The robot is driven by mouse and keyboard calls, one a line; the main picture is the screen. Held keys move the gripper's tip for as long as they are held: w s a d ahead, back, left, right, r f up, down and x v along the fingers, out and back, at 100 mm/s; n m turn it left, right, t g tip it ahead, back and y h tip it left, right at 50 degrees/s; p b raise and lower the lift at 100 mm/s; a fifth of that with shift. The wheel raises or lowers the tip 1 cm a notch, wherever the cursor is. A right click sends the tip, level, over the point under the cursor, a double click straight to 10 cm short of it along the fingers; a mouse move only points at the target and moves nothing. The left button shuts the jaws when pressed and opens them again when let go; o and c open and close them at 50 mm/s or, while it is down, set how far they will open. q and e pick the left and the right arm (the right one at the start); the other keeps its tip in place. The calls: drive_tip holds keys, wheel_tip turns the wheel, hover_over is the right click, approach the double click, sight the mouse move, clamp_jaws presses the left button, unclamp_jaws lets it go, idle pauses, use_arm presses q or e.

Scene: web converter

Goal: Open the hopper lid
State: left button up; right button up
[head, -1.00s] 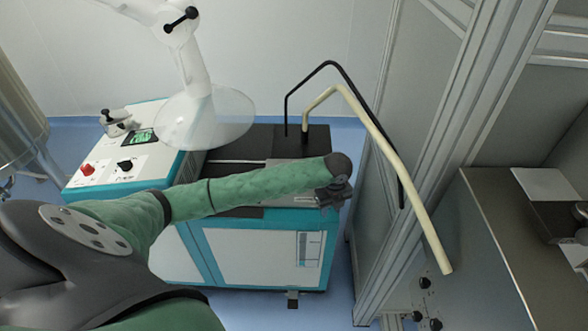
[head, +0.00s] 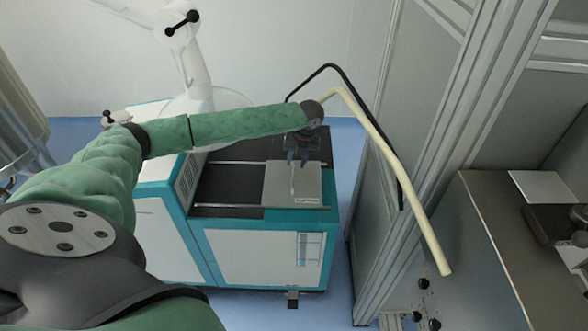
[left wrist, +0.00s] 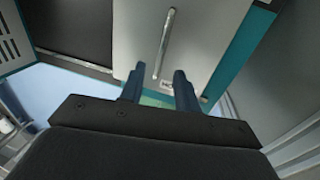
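The hopper lid (head: 311,187) is a flat grey plate on top of the teal and white machine, lying between two rails. A slim metal bar handle (head: 293,182) runs along it. In the left wrist view the lid (left wrist: 205,42) fills the upper middle, with the handle (left wrist: 165,42) upright in the picture. My left gripper (head: 303,160) is over the lid, near the far end of the handle. In the left wrist view its fingers (left wrist: 159,83) are apart, one to each side of the handle's line, with nothing held. My right gripper is out of view.
A dark surface (head: 228,186) lies between the rails left of the lid. A bent beige tube (head: 392,165) and a black one rise at the right, close to my left gripper. A metal-framed cabinet stands beyond them. A white arm with a clear disc stands behind.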

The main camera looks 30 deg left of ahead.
sight(293, 174)
use_arm(q)
drive_tip(key=shift+s+a+f+p, duration=0.2)
drive_tip(key=shift+f+p, duration=0.2)
drive_tip(key=shift+f, duration=0.85)
drive_tip(key=shift+s+a+f+p, duration=0.15)
drive_tip(key=shift+f+p, duration=0.2)
drive_tip(key=shift+f, duration=0.9)
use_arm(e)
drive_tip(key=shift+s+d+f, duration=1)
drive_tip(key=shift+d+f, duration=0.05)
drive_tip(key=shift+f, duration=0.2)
use_arm(q)
drive_tip(key=shift+w, duration=0.1)
drive_tip(key=c, duration=0.6)
clamp_jaws()
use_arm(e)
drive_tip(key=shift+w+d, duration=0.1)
